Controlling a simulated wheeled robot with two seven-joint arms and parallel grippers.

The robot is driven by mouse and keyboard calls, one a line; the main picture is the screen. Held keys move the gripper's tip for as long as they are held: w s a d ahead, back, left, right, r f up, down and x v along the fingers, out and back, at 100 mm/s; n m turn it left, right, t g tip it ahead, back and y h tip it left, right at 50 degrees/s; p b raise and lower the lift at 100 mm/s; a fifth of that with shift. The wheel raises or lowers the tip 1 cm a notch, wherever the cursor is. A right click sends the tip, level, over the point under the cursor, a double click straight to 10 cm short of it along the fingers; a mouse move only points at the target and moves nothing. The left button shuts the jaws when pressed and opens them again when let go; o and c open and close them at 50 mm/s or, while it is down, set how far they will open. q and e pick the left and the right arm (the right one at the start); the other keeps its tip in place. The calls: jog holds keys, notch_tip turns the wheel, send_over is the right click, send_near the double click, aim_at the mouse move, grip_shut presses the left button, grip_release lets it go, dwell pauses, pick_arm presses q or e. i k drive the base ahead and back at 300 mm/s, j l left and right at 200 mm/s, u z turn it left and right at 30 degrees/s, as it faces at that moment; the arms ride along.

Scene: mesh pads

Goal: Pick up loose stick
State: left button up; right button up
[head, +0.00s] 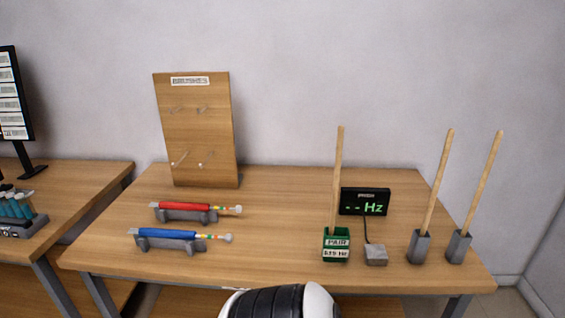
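Three wooden sticks stand on the table. One stick (338,180) stands nearly upright in a small green box (336,246) with a white label reading "PAIR". A second stick (438,182) leans slightly right in a grey holder (419,247). A third stick (482,182) leans right in another grey holder (459,247) at the table's right. I cannot tell which one is the loose stick; none lies flat on the table. Neither of my grippers shows; only a black and white part of my own body is at the bottom edge.
A black "Hz" display (365,201) and a grey cube (376,255) stand beside the green box. Red (185,207) and blue (167,234) tubes rest on grey stands at left. A pegboard (197,130) stands behind them. The table middle (275,225) is clear.

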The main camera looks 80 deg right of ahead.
aim_at(499, 134)
jog(key=z, duration=4)
jog(key=i+l, duration=0.05)
